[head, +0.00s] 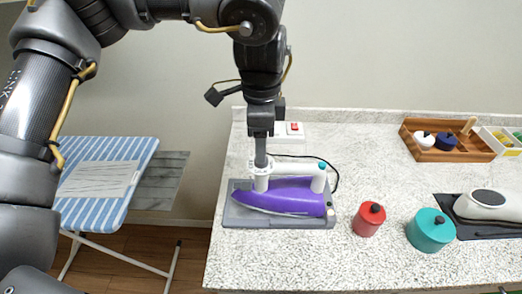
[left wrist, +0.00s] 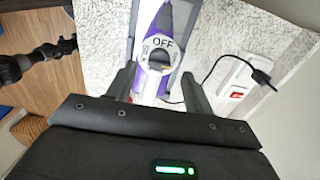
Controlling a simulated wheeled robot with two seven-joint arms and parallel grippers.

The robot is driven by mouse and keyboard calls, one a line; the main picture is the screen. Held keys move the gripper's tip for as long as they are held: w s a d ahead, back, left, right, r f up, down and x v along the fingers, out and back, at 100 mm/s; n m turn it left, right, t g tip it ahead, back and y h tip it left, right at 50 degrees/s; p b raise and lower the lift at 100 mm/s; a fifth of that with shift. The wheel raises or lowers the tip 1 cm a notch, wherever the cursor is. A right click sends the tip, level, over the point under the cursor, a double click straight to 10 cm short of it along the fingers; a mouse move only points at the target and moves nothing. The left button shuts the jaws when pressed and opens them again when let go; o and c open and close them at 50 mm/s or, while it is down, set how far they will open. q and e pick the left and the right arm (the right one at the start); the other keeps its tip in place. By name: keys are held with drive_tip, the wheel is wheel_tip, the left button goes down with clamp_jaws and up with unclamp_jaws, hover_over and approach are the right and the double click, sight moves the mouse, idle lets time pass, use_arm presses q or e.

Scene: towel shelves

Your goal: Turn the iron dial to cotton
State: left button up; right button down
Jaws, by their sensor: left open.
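A purple and white iron (head: 285,198) lies on a grey rest (head: 240,218) on the speckled counter, its white handle to the right. Its white dial (head: 262,172) is at the left end of the handle. In the left wrist view the dial (left wrist: 158,58) shows the word OFF at its far side, with smaller lettering at its sides too small to read surely. My left gripper (head: 261,148) points straight down just above the dial. In the left wrist view its open fingers (left wrist: 158,82) stand either side of the dial; I cannot tell if they touch it. My right gripper is out of view.
A white socket block with a red switch (head: 294,129) and a black cord lie behind the iron. A red pot (head: 369,220) and teal pot (head: 430,231) stand to the right. A wooden tray (head: 434,152) is at the back right. An ironing board (head: 110,170) stands left.

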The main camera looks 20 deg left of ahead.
use_arm(q)
wheel_tip(320, 180, up, 8)
drive_tip(key=shift+f, duration=0.25)
